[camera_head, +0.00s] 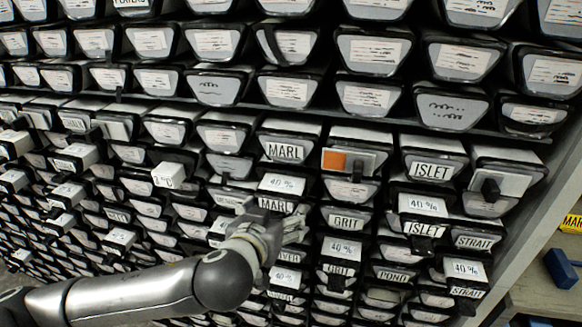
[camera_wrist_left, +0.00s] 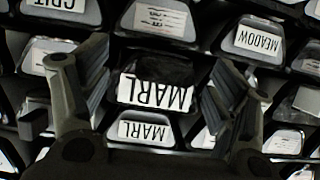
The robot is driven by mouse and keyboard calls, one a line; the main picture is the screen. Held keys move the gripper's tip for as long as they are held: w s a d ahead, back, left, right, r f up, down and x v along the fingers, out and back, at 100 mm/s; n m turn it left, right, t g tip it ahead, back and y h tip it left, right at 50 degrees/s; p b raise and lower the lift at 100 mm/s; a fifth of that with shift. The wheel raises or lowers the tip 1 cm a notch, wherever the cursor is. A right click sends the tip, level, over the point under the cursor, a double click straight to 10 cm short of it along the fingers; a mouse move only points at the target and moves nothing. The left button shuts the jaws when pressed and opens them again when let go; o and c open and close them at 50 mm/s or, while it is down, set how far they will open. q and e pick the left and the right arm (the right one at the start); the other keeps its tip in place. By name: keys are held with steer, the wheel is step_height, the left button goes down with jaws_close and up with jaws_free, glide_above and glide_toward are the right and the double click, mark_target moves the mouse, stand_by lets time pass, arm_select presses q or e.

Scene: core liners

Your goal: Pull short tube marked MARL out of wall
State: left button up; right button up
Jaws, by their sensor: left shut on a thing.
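Short tubes with white end labels fill a dark wall rack. A tube marked MARL (camera_head: 275,206) lies at my left gripper (camera_head: 270,222) in the head view, below a white 40 % label. In the left wrist view, where labels read upside down, this MARL tube (camera_wrist_left: 155,95) lies between the two fingers of my left gripper (camera_wrist_left: 155,85), which is shut on it. Finger contact is hard to see there. Another end marked MARL (camera_head: 285,151) is above it in the head view; a second MARL label also shows in the wrist view (camera_wrist_left: 145,131). My right gripper is not in view.
A GRIT tube (camera_head: 346,222) is to the right, and an ISLET tube (camera_head: 431,170) further right. An orange-marked block (camera_head: 335,161) juts out nearby. A MEADOW label (camera_wrist_left: 257,43) shows in the wrist view. A shelf with a blue block (camera_head: 560,268) is at far right.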

arm_select(q)
steer(key=shift+r, duration=0.25)
steer(key=shift+s+a+f, duration=0.1)
steer(key=shift+s+a, duration=0.05)
steer(key=shift+s, duration=0.4)
steer(key=s+a+p, duration=0.2)
steer(key=s+p, duration=0.2)
steer(key=s, duration=0.3)
steer(key=s+a+p, duration=0.2)
steer(key=s+p, duration=0.2)
steer(key=s, duration=0.2)
steer(key=shift+s+a+f, duration=0.15)
steer(key=shift+s+a, duration=0.1)
steer(key=shift+s, duration=0.1)
stand_by(0.4)
steer(key=o, duration=1.8)
